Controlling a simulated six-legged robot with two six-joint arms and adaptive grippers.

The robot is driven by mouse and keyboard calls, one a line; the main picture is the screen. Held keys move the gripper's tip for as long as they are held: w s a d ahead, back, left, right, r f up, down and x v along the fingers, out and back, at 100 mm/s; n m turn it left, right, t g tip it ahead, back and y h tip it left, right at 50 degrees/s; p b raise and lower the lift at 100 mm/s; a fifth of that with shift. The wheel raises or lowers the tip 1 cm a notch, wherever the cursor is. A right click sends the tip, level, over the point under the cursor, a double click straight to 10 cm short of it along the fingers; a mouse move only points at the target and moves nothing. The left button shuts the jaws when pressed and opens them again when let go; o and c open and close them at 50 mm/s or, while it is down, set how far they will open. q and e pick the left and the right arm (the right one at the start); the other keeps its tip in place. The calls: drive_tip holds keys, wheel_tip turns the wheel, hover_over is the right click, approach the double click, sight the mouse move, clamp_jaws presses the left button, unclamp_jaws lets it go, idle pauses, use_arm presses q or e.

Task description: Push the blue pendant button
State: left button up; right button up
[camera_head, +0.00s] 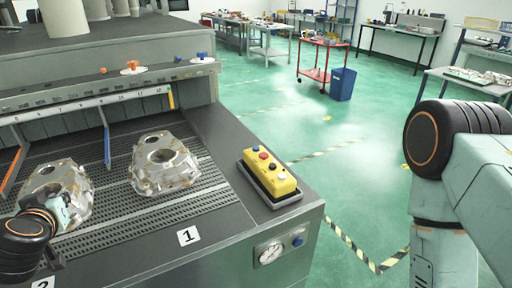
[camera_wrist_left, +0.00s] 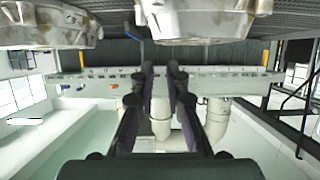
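The yellow pendant (camera_head: 270,178) lies in a grey holder at the right front corner of the machine table in the head view. Its row of buttons has the small blue button (camera_head: 256,148) at the far end, then red, black and white ones toward me. My left arm comes in at the lower left of the head view, well left of the pendant, beside a casting. In the left wrist view my left gripper (camera_wrist_left: 160,68) has its two dark fingers apart with nothing between them. My right arm stands at the right of the head view; its gripper is outside the picture.
Two aluminium castings, one in the middle (camera_head: 163,163) and one at the left (camera_head: 58,190), sit on the slotted table (camera_head: 150,215). A rail with dividers (camera_head: 90,100) runs behind them. Open green floor lies right of the pendant.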

use_arm(q)
clamp_jaws()
drive_tip(key=shift+r, duration=0.1)
idle(1.0)
